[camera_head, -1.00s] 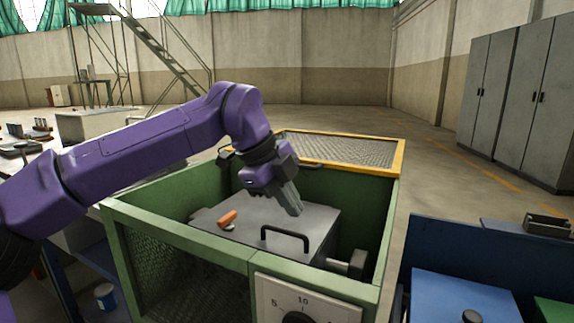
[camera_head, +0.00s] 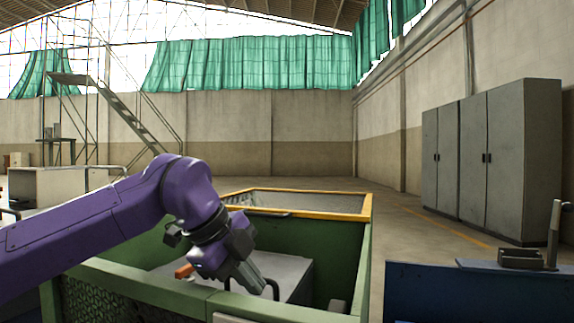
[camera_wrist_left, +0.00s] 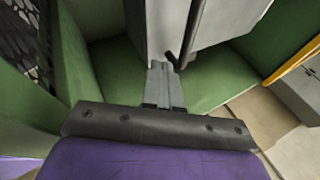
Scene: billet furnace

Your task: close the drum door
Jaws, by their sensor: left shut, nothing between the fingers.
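The grey drum (camera_head: 294,270) sits inside the green box, and its flat grey top shows with a dark bar handle (camera_head: 275,287) near its front. An orange grip (camera_head: 184,271) shows at its left. I cannot tell from these views how far the door stands open. My left gripper (camera_head: 254,286) is shut and empty, pointing down beside the handle. In the left wrist view the shut fingers (camera_wrist_left: 162,75) reach towards the grey drum (camera_wrist_left: 215,20); I cannot tell whether they touch it. My right gripper is not in view.
The green box (camera_head: 190,297) walls the drum in, with its yellow-framed mesh lid (camera_head: 300,200) behind. A blue bin (camera_head: 450,295) stands at the right. Grey cabinets (camera_head: 500,160) stand farther back, with free floor between.

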